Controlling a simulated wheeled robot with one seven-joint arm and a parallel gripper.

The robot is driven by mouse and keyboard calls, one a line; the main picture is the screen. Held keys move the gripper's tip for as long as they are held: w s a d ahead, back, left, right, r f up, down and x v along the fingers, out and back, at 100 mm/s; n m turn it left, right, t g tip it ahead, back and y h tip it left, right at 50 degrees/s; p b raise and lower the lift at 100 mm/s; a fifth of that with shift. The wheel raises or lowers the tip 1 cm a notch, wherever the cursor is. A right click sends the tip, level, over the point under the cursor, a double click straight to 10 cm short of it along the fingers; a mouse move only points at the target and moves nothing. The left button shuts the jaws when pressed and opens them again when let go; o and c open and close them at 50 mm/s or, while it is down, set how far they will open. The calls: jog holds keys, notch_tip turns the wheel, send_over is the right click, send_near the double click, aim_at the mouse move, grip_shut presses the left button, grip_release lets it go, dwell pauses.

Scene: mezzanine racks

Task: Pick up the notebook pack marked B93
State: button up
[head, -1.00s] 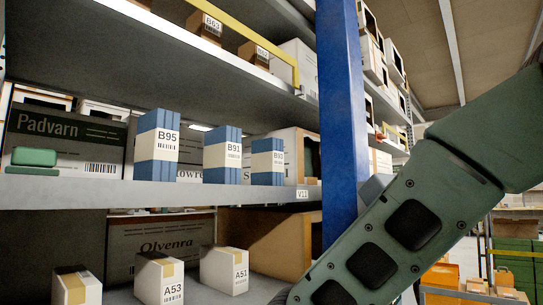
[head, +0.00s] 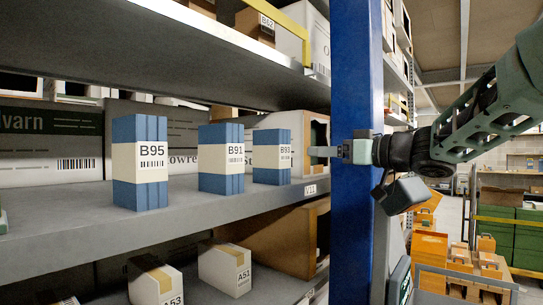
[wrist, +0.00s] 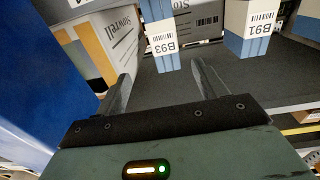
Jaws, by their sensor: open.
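The notebook pack marked B93 (head: 271,157), blue with a white label band, stands upright on the middle shelf (head: 225,222). It is the rightmost of three such packs. My gripper (head: 318,151) is to its right, beside the blue rack post, at about the height of its label. In the wrist view the B93 pack (wrist: 161,40) appears upside down ahead of my open, empty fingers (wrist: 162,73), roughly between their lines. The fingers are apart from it. Its back is hidden.
Blue packs B91 (head: 221,158) and B95 (head: 139,163) stand to the left of B93. The blue rack post (head: 357,226) is close to my gripper. Printed cartons (head: 65,166) stand behind the packs. Small white boxes (head: 225,268) sit on the shelf below.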

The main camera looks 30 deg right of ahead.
aim_at(287, 152)
jog(key=p+x, duration=0.3)
jog(key=x, duration=0.8)
jog(key=shift+w+a, duration=0.1)
jog(key=p+x, duration=0.1)
jog(key=x, duration=0.1)
jog(key=p+x, duration=0.2)
jog(key=shift+a, duration=0.45)
jog(key=shift+w+a, duration=0.2)
jog(key=shift+w, duration=0.25)
jog(key=c, duration=1.4)
jog(key=shift+o, duration=0.2)
